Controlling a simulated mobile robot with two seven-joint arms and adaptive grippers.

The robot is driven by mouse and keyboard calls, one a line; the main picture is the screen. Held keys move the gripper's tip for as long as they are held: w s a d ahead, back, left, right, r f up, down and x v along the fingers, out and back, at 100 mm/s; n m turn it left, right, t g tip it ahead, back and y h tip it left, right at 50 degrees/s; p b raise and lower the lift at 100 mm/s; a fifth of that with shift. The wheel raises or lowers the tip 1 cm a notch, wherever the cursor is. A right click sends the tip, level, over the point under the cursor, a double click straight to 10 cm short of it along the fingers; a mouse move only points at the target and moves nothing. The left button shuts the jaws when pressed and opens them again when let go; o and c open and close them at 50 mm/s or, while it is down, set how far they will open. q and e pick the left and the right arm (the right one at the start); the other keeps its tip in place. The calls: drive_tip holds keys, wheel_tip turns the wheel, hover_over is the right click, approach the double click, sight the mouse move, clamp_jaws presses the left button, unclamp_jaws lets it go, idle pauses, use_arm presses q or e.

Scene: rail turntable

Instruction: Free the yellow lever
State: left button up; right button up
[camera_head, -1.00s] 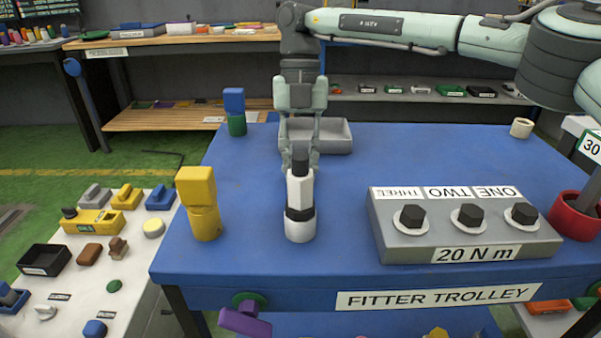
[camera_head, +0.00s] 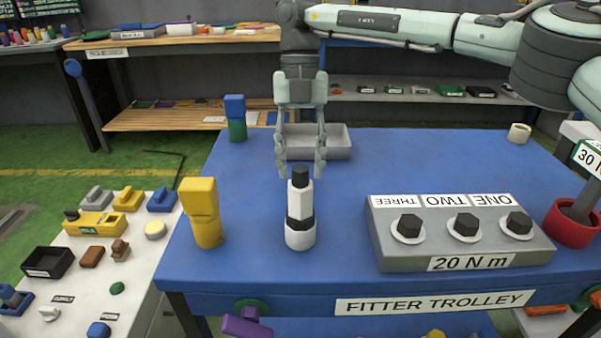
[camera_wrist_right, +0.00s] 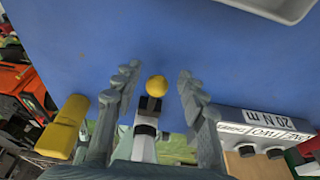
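A yellow lever-like piece (camera_head: 203,212), a block on a round post, stands at the left front of the blue trolley top. It also shows at the left of the wrist view (camera_wrist_right: 62,128). A white upright tool (camera_head: 300,222) with a black band and black top stands to its right. My right gripper (camera_head: 301,168) is open just above the tool, fingers either side of its black top, not gripping it. In the wrist view, a small yellow round thing (camera_wrist_right: 156,86) shows between the open fingers, beyond the black top; I cannot tell what it belongs to. My left gripper is out of view.
A grey block with several black hex heads, marked 20 N m (camera_head: 460,240), stands right of the tool. A grey tray (camera_head: 338,142) lies behind. A blue-and-green piece (camera_head: 236,118) is at the back left, a red pot (camera_head: 572,222) at the right edge.

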drive_tip(key=shift+v, duration=2.15)
